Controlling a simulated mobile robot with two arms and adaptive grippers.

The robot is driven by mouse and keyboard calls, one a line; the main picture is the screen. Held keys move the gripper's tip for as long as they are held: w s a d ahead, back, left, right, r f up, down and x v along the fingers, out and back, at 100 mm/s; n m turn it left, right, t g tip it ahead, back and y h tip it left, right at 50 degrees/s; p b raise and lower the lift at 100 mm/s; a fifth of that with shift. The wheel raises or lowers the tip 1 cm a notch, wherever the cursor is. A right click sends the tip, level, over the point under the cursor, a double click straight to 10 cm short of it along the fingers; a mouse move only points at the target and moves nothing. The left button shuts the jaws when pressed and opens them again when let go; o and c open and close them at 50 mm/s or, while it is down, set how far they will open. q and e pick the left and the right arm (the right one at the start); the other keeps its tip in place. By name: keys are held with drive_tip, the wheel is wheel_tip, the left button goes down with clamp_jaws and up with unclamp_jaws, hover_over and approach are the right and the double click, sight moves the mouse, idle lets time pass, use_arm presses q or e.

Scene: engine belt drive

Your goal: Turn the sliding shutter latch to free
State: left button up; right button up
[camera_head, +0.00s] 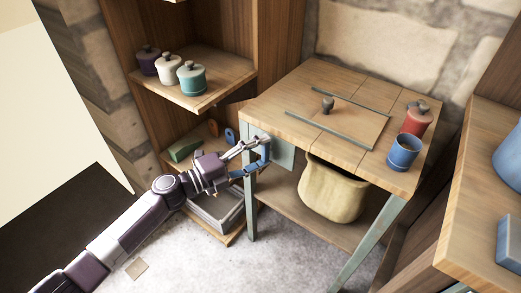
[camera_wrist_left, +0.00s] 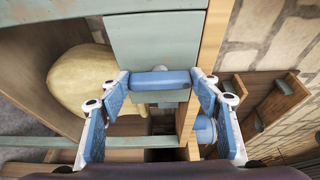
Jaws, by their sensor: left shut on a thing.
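The table (camera_head: 290,92) has two green rails on its top with a wooden sliding panel and a dark knob (camera_head: 328,104) between them. A grey-green plate (camera_head: 281,153) hangs at the table's left front corner. My left gripper (camera_head: 262,150) is at this corner, shut on a blue bar, which I take to be the latch. In the left wrist view the blue bar (camera_wrist_left: 160,82) lies crosswise between the blue finger pads of the left gripper (camera_wrist_left: 160,88), in front of the grey-green plate (camera_wrist_left: 155,35). My right gripper is out of view.
A red lidded jar (camera_head: 417,119) and a blue cup (camera_head: 403,152) stand on the table's right. A cream sack-like container (camera_head: 332,190) is below the top. Several lidded jars stand on the shelf (camera_head: 215,84) at the left. A grey tray (camera_head: 216,210) lies lower down.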

use_arm(q)
drive_tip(key=shift+f, duration=0.1)
idle(0.3)
drive_tip(key=o, duration=1.2)
drive_tip(key=shift+c, duration=0.2)
drive_tip(key=v, duration=1.2)
